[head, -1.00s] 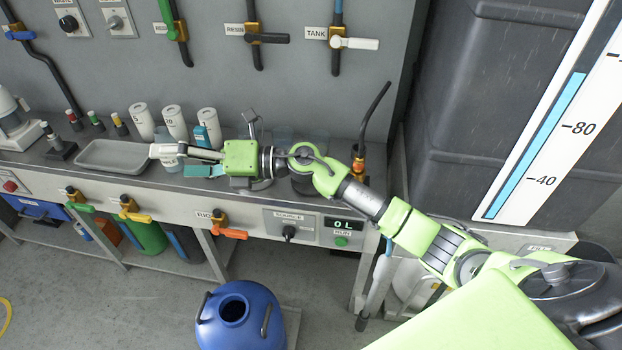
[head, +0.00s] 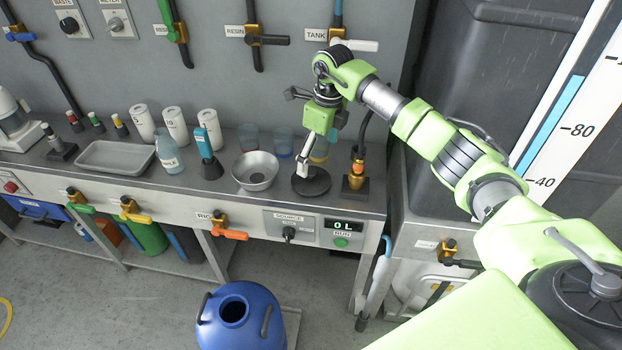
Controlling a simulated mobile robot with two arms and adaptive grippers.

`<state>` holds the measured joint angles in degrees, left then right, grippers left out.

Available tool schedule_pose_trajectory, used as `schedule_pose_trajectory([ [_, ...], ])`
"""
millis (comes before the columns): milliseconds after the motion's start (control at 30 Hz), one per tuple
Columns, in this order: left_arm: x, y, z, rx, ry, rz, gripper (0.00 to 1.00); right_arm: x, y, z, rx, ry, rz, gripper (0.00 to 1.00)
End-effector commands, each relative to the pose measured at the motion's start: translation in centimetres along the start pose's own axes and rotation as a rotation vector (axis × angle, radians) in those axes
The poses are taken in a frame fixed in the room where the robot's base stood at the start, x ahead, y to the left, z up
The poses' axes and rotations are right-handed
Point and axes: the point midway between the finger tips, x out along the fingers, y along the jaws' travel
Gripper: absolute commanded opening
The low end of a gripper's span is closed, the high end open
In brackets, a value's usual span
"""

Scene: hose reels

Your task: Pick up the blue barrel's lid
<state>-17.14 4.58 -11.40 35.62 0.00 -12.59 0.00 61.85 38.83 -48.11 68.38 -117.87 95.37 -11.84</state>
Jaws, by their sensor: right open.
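The blue barrel (head: 262,318) stands on the floor at the bottom of the head view, with its round mouth open and uncovered. A dark round disc (head: 318,187), which looks like its lid, lies flat on the bench top between the metal bowl and the orange-and-brass fitting. My right gripper (head: 303,166) is open and points down over the disc. Its fingers hide part of the disc's middle; I cannot tell whether they touch it. My left gripper is not in view.
A metal bowl (head: 256,171) sits just left of the disc, and a brass fitting with a black hose (head: 356,180) just right. Cups (head: 284,141) stand behind. A teal-handled tool (head: 207,155), a bottle (head: 168,152) and a grey tray (head: 114,156) are farther left.

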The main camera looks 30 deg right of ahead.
Motion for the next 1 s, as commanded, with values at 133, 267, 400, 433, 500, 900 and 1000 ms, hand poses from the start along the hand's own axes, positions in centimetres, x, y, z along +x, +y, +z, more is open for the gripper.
schedule_pose_trajectory([
  [133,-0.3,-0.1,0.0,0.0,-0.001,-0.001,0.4,2.3,0.1,0.1,0.0,0.0,0.002,0.96],
  [267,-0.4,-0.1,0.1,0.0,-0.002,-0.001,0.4,3.3,0.1,0.1,-0.001,-0.003,0.002,0.96],
  [400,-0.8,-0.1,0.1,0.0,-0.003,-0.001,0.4,4.4,0.2,0.5,0.0,-0.001,0.003,0.96],
  [433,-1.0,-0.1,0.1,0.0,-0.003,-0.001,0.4,4.8,0.3,0.6,0.0,-0.002,0.005,0.96],
  [500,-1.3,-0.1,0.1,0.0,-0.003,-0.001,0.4,5.8,0.4,0.9,0.0,-0.001,0.005,0.96],
  [900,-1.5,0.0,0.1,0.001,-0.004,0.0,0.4,8.6,0.2,1.1,-0.001,-0.004,0.001,0.96],
  [1000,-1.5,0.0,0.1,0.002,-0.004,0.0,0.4,8.6,0.3,1.1,-0.001,-0.004,0.001,0.88],
])
